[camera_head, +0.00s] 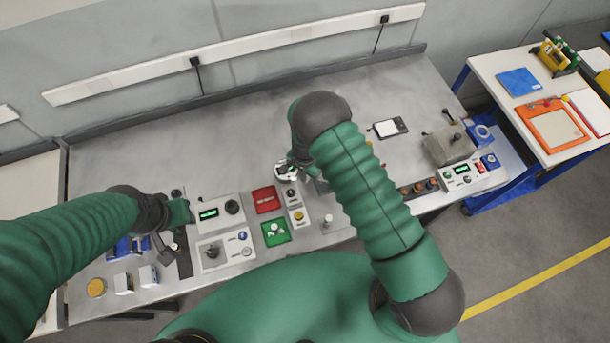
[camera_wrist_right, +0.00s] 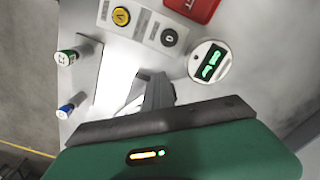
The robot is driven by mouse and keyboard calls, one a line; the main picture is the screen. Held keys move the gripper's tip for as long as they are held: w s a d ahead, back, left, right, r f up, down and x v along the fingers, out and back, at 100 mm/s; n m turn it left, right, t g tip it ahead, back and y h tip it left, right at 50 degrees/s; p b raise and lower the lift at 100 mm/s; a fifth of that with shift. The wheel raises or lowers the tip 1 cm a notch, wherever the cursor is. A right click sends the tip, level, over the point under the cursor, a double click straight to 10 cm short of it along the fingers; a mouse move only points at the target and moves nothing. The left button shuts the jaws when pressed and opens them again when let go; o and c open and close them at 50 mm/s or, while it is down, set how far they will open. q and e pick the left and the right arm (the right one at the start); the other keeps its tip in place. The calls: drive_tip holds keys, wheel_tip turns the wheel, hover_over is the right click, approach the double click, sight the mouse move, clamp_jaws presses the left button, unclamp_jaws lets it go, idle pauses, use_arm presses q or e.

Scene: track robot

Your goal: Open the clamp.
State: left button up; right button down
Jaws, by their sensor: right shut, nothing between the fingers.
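My right gripper (camera_wrist_right: 153,88) is shut and empty in the right wrist view, its dark fingers over the grey bench panel. A pale, shiny piece (camera_wrist_right: 128,108) shows beside and partly behind the fingers; I cannot tell whether it is the clamp or whether they touch it. In the head view my right forearm hides most of this spot. A round gauge with a green display (camera_wrist_right: 209,62) lies just right of the fingers; it also shows in the head view (camera_head: 286,171). My left gripper (camera_head: 168,240) is low over the left end of the bench; its finger opening is unclear.
A yellow button (camera_wrist_right: 121,16) and a black knob (camera_wrist_right: 168,37) sit close to the right fingers. A grey block with a lever (camera_head: 448,146) stands at the right. The back of the bench is mostly clear.

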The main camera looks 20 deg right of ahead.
drive_tip(key=c, duration=1.8)
unclamp_jaws()
drive_tip(key=shift+d, duration=0.15)
drive_tip(key=o, duration=0.4)
drive_tip(key=shift+d, duration=0.25)
use_arm(q)
drive_tip(key=shift+d, duration=0.5)
drive_tip(key=shift+a, duration=0.2)
use_arm(e)
drive_tip(key=shift+a, duration=0.15)
